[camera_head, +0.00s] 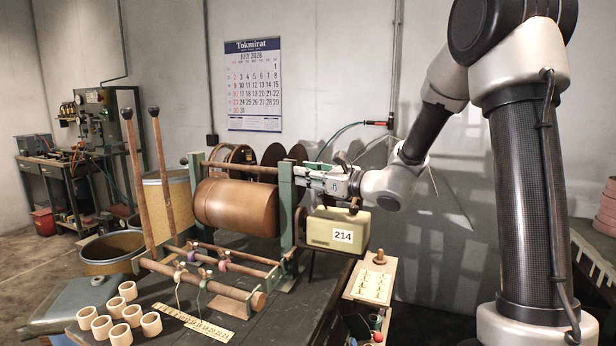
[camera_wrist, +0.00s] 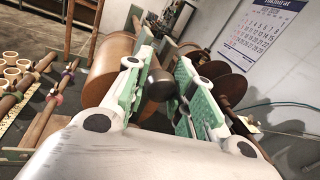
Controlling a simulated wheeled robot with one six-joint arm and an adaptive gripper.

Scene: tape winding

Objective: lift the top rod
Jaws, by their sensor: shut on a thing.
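The top rod (camera_head: 240,169) is a thin brown bar running level across the tops of the green upright frame (camera_head: 287,205). It passes above the large brown roll (camera_head: 236,206). My gripper (camera_head: 303,175) is at the rod's right end, beside the right upright. In the wrist view my gripper (camera_wrist: 163,72) has its green-padded fingers on either side of the rod's dark rounded end (camera_wrist: 160,86), shut on it. The rod looks seated at the upright tops; any small gap there is hidden by the fingers.
A cream box marked 214 (camera_head: 338,228) stands just below my gripper. Lower rods with coloured ties (camera_head: 215,262), two tall levers (camera_head: 164,180) and several pale rings (camera_head: 120,312) are at the front left. Dark discs (camera_head: 273,155) stand behind the roll.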

